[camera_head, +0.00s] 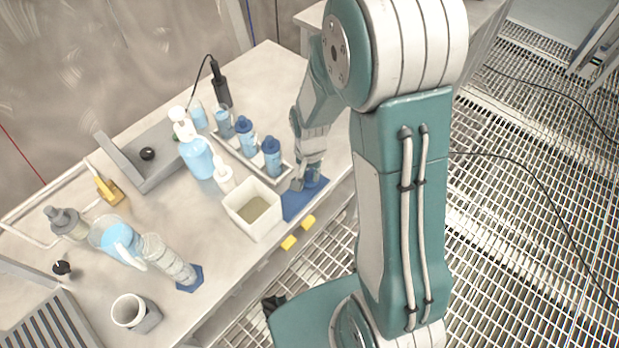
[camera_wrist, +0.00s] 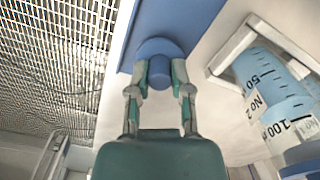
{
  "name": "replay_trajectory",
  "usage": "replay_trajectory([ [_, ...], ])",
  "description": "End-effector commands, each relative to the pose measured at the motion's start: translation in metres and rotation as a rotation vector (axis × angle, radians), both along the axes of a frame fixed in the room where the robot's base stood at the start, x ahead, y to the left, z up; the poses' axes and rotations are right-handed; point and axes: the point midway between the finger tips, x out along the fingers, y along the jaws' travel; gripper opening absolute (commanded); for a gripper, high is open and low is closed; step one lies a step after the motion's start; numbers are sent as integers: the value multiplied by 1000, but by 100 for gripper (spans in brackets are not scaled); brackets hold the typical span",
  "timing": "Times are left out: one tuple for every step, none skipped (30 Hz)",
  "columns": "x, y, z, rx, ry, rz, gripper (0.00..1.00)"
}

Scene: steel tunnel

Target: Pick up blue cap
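The blue cap (camera_wrist: 158,48) has a wide round disc and a narrower knob. It is at the blue mat (camera_wrist: 185,18) in the wrist view. My gripper (camera_wrist: 161,76) has one finger on each side of the knob, with little or no gap. I cannot tell whether the fingers press on it. In the head view my gripper (camera_head: 308,178) points down over the blue mat (camera_head: 297,208) near the table's right edge. There the cap (camera_head: 313,179) is partly hidden by the fingers.
A square white container (camera_head: 240,205) stands left of the mat. Behind it is a rack (camera_head: 284,181) with blue-capped bottles (camera_head: 271,155). Grated floor lies right of the table.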

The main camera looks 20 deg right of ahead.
Motion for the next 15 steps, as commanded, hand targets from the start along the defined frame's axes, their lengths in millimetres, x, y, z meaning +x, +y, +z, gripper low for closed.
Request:
replay_trajectory([
  [0, 0, 0, 0, 1, 0, 2],
  [0, 0, 0, 0, 1, 0, 2],
  [0, 0, 0, 0, 1, 0, 2],
  [0, 0, 0, 0, 1, 0, 2],
  [0, 0, 0, 0, 1, 0, 2],
  [0, 0, 0, 0, 1, 0, 2],
  [0, 0, 0, 0, 1, 0, 2],
  [0, 0, 0, 0, 1, 0, 2],
  [0, 0, 0, 0, 1, 0, 2],
  [0, 0, 0, 0, 1, 0, 2],
  [0, 0, 1, 0, 1, 0, 2],
  [0, 0, 3, 0, 0, 0, 2],
  [0, 0, 4, 0, 0, 0, 2],
  [0, 0, 6, 0, 0, 0, 2],
  [0, 0, 10, -1, -1, 0, 2],
])
